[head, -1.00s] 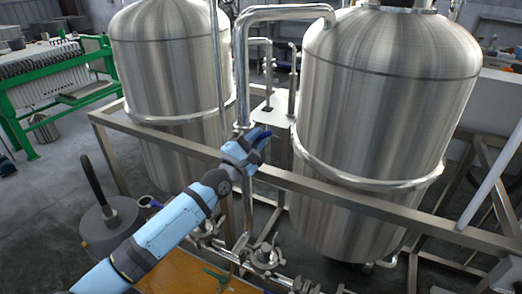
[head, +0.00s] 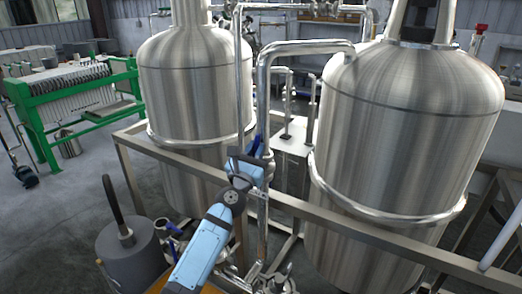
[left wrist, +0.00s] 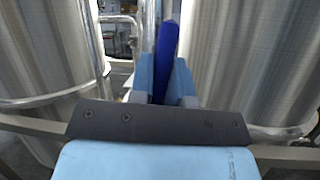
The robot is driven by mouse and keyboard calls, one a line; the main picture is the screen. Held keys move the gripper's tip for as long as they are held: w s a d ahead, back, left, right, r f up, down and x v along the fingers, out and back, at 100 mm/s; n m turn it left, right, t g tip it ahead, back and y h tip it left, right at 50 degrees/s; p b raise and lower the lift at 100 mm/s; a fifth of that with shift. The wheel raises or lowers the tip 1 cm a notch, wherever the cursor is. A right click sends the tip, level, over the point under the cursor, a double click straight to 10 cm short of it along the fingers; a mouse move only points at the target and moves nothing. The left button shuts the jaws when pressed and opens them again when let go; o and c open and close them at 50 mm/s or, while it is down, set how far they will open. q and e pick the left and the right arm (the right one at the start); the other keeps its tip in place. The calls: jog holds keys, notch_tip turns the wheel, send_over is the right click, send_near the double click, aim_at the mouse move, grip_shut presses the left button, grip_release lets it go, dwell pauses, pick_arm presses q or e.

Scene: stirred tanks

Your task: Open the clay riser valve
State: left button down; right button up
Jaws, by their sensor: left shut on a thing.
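A blue valve handle (left wrist: 167,50) stands up between my left gripper's fingers in the left wrist view. My left gripper (head: 254,160) is shut on it, beside the vertical steel riser pipe (head: 263,105) between the two tanks. In the left wrist view the light blue fingers (left wrist: 160,80) lie on either side of the handle. The fingers and wrist hide most of the valve body in the head view, so its exact angle is hard to tell. My right gripper is not in view.
Steel tanks stand to the left (head: 195,85) and right (head: 405,125) of the pipe, close to the gripper. A frame rail (head: 330,213) crosses in front. A grey round vessel (head: 132,252) stands at lower left. A green filter press (head: 75,100) is farther back.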

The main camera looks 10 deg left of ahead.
pick_arm(q)
jog(key=shift+w+a+n+y, duration=0.1)
jog(key=shift+a+n+y, duration=0.2)
jog(key=shift+n+y, duration=0.25)
jog(key=c, duration=1.1)
grip_release()
jog(key=b+v, duration=0.1)
jog(key=v, duration=1.2)
jog(key=shift+s+a+f, duration=0.2)
jog(key=shift+s, duration=0.1)
